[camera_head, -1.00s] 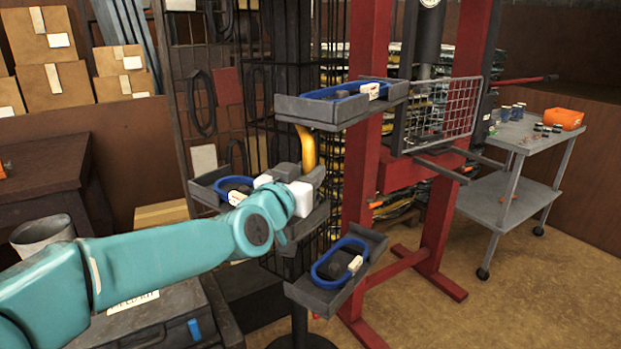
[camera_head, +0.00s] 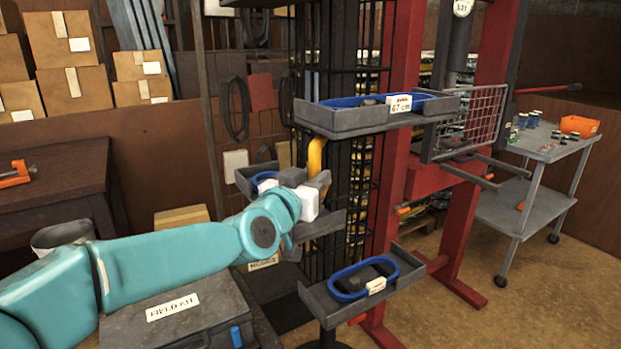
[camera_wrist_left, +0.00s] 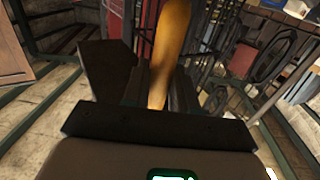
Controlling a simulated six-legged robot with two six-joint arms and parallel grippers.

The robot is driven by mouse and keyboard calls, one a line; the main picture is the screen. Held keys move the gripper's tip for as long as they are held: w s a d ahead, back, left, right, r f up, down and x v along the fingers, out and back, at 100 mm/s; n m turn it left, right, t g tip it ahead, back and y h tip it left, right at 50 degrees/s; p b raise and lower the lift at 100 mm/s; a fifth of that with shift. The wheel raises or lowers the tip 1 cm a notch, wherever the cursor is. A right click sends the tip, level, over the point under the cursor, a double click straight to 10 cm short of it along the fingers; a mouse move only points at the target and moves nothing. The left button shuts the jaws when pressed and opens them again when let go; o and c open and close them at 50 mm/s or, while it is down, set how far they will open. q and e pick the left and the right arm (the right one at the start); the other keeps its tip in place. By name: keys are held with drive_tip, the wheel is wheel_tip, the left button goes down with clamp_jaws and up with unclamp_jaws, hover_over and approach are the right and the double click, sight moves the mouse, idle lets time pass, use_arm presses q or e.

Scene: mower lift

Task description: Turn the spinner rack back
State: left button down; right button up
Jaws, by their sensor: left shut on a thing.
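The spinner rack stands in the middle of the head view, with dark trays on a dark post. Its top tray (camera_head: 375,118) holds a blue ring-shaped item and bears a label reading 67 cm. A lower tray (camera_head: 362,296) holds another blue loop with a white tag. A middle tray (camera_head: 243,182) is partly hidden behind my left gripper (camera_head: 317,182). That gripper is shut on the yellow handle (camera_head: 316,155) below the top tray. In the left wrist view the handle (camera_wrist_left: 170,45) rises from between the fingers. My right gripper is out of view.
A red press frame (camera_head: 462,200) with a wire guard stands close right of the rack. A grey cart (camera_head: 535,150) is farther right. A field kit case (camera_head: 175,310) lies below my left arm. Open floor shows at lower right.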

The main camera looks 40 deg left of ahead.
use_arm(q)
drive_tip(key=shift+a+r, duration=0.25)
drive_tip(key=shift+r, duration=0.1)
drive_tip(key=c, duration=1.3)
unclamp_jaws()
drive_tip(key=o, duration=0.3)
drive_tip(key=shift+w+a+f, duration=0.15)
drive_tip(key=shift+w+f, duration=0.15)
drive_tip(key=shift+w, duration=0.1)
drive_tip(key=shift+w+a+f, duration=0.1)
drive_tip(key=shift+w+f, duration=0.15)
drive_tip(key=shift+w, duration=0.05)
drive_tip(key=shift+s+d+r, duration=0.3)
drive_tip(key=shift+s+r, duration=0.1)
drive_tip(key=shift+s, duration=0.25)
drive_tip(key=shift+s+f, duration=0.25)
drive_tip(key=shift+s, duration=0.2)
drive_tip(key=s+d, duration=0.1)
drive_tip(key=s, duration=0.3)
drive_tip(key=s+d+p, duration=0.1)
drive_tip(key=s, duration=0.4)
drive_tip(key=s+d+p, duration=0.1)
drive_tip(key=s, duration=0.4)
drive_tip(key=shift+s, duration=0.2)
